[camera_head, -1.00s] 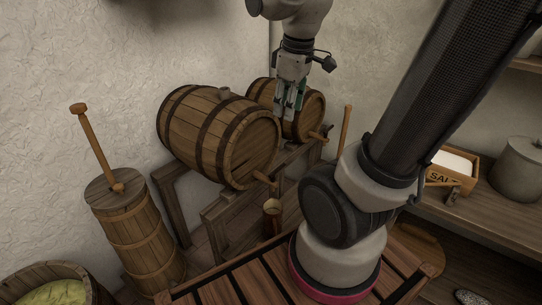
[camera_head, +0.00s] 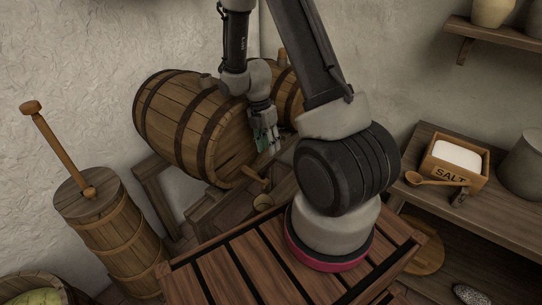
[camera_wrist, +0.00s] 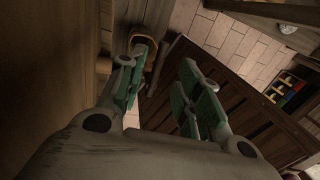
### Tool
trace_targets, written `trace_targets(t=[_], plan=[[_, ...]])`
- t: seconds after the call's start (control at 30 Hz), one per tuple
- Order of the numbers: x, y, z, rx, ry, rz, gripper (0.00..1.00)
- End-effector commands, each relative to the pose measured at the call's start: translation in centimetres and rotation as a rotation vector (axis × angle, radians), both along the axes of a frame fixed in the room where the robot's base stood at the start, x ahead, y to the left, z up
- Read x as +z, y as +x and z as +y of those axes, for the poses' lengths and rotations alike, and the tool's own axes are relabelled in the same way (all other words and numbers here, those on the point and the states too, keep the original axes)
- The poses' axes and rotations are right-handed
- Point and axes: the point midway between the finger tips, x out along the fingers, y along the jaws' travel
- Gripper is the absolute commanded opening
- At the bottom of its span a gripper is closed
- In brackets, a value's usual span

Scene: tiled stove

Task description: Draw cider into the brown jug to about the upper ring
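The near barrel (camera_head: 178,122) lies on its side on a wooden stand (camera_head: 152,190). A wooden tap (camera_head: 254,175) sticks out low from its front end. My gripper (camera_head: 268,143) hangs in front of the barrel's end, above the tap and jug, apart from both. In the wrist view its green fingers (camera_wrist: 164,65) are spread with nothing between them. A brown rounded rim, perhaps the jug's (camera_wrist: 146,42), shows beyond the left finger.
A second barrel (camera_head: 287,98) sits behind, partly hidden by my arm. A wooden churn (camera_head: 108,225) with an upright staff stands at left. At right, a bench carries a salt box (camera_head: 455,163), a wooden spoon (camera_head: 435,182) and a grey pot (camera_head: 525,165).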

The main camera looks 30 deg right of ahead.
Motion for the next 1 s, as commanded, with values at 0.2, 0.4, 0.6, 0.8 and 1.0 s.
trace_targets(t=[0.2, 0.4, 0.6, 0.8, 1.0], plan=[[-3.6, -0.8, -0.2, -0.002, 0.000, 0.003, 0.34], [-5.2, -1.0, -0.3, -0.002, -0.001, 0.001, 0.34], [-5.3, -1.0, -0.3, -0.003, -0.001, 0.000, 0.34], [-5.3, -1.0, -0.3, -0.003, -0.001, 0.000, 0.09], [-5.3, -1.0, -0.3, -0.003, -0.001, 0.000, 0.00]])
